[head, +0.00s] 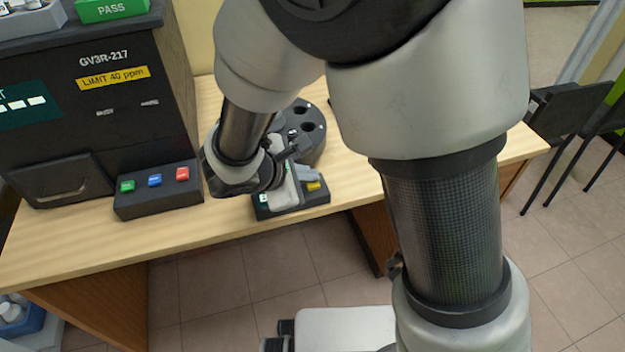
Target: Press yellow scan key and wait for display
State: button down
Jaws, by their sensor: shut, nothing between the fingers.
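The yellow key (314,186) sits on the right part of a small dark box (291,210) near the table's front edge. My gripper (290,188) is shut and empty, pointing down over this box, just left of the yellow key. Whether it touches the box I cannot tell. My gripper and wrist hide much of the box's top. A bit of a green and white patch shows at the box's left end. A dark analyser (92,112) stands at the left, with a dark green display (22,108) showing pale blocks, cut off by the picture's edge.
A key box (158,204) with green, blue and red keys stands in front of the analyser. A dark round holder with holes (308,128) stands behind my gripper. The wooden table (100,238) has bare room along its front. Dark chairs (565,112) stand at the right.

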aim_at(309, 186)
jog(key=shift+r+p, duration=0.35)
jog(key=shift+r, duration=0.4)
jog(key=shift+r+p, duration=1.95)
jog(key=shift+r, duration=0.6)
jog(key=s+d+r+m+g+y, duration=0.1)
jog(key=s+d+r+m+g, duration=0.1)
jog(key=s+d+r+m, duration=0.3)
jog(key=s+d+r+m+g, duration=0.1)
jog(key=s+d+r+m, duration=0.1)
jog(key=d+r+m, duration=0.45)
jog(key=s+d+r+m+t+y, duration=0.1)
jog(key=s+d+r+m+y, duration=0.1)
jog(key=s+r+m+y, duration=0.4)
notch_tip(309, 186, up, 20)
jog(key=s+m+h+p, duration=0.1)
jog(key=s+m+p, duration=0.1)
jog(key=p, duration=1.8)
jog(key=shift+s+f+p, duration=0.25)
jog(key=shift+s+p, duration=0.05)
jog(key=shift+p, duration=0.1)
